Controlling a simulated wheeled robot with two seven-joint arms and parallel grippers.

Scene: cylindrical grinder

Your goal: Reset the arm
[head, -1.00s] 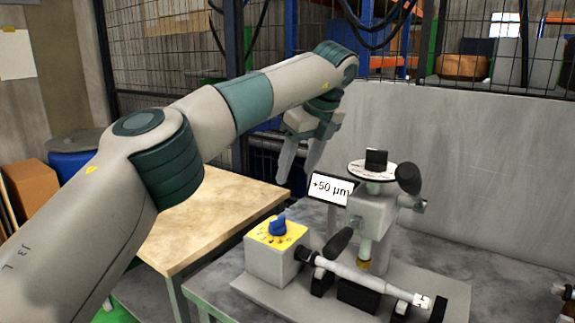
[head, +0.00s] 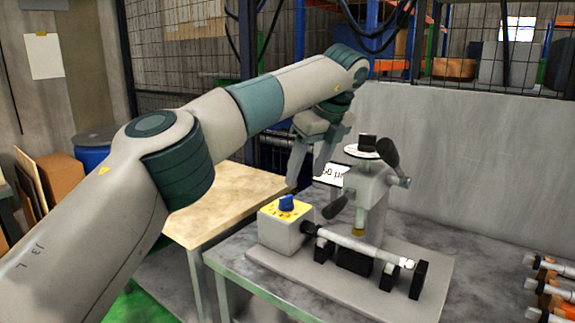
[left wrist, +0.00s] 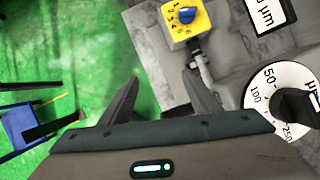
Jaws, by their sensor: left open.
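My left arm (head: 250,105) reaches in from the left across the head view. Its gripper (head: 307,178) hangs with the fingers down, behind and above the yellow-topped switch box (head: 285,210). The fingers are apart and hold nothing. In the left wrist view, the open fingers (left wrist: 165,98) show above the palm, with green floor and the grinder's edge past them. The grinder (head: 365,200) stands on the grey bench with a white dial, black handles and a shaft (head: 362,250) lying across supports. My right gripper is in neither view.
A display reading µm (head: 330,173) is partly hidden behind the left gripper and grinder. A rack of shafts (head: 550,290) is at the right edge. A wooden table (head: 235,195) stands to the left. A grey panel (head: 450,150) closes off the back.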

